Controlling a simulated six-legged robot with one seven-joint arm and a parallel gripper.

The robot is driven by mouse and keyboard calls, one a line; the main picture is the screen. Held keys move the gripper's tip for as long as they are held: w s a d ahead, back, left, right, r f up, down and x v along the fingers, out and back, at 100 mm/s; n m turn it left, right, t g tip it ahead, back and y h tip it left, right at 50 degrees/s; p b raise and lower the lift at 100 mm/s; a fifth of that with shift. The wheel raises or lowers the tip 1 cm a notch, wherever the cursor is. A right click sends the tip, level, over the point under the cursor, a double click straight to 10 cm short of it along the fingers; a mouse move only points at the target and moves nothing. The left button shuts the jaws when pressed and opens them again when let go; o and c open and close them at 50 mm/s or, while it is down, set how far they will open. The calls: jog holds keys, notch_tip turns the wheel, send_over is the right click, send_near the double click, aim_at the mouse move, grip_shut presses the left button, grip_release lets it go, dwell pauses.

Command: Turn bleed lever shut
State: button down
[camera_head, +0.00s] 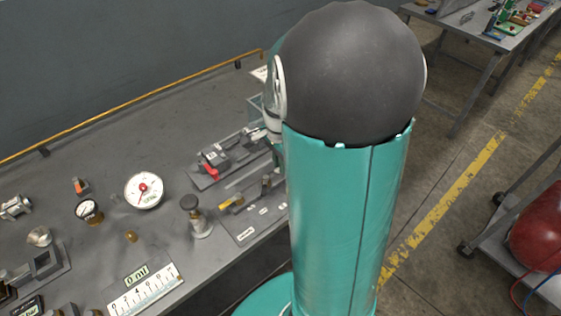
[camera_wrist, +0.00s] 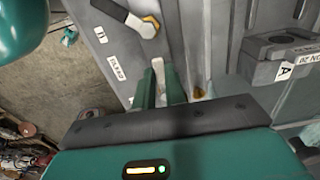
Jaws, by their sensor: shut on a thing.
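In the wrist view, my gripper (camera_wrist: 160,84) has its two teal fingers closed around a slim pale lever (camera_wrist: 158,67), which I take to be the bleed lever. Its end shows between the fingertips; the rest is hidden by the fingers. A small label (camera_wrist: 115,67) sits to its left, its text hard to read. A brass-coloured part (camera_wrist: 198,92) shows just right of the fingers. Another lever (camera_wrist: 126,14), with a black handle and a yellow and white end, lies above on the same grey panel (camera_wrist: 143,45). In the head view my arm hides my gripper.
The grey bench in the head view carries a white dial gauge (camera_head: 144,190), a black-topped valve (camera_head: 195,215), a white scale (camera_head: 145,291) and a red-marked fixture (camera_head: 215,163). In the wrist view a grey block marked A (camera_wrist: 280,58) stands to the right.

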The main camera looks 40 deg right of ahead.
jog(key=shift+w+d, duration=0.1)
jog(key=c, duration=1.5)
grip_release()
jog(key=shift+o, duration=0.2)
notch_tip(320, 180, up, 14)
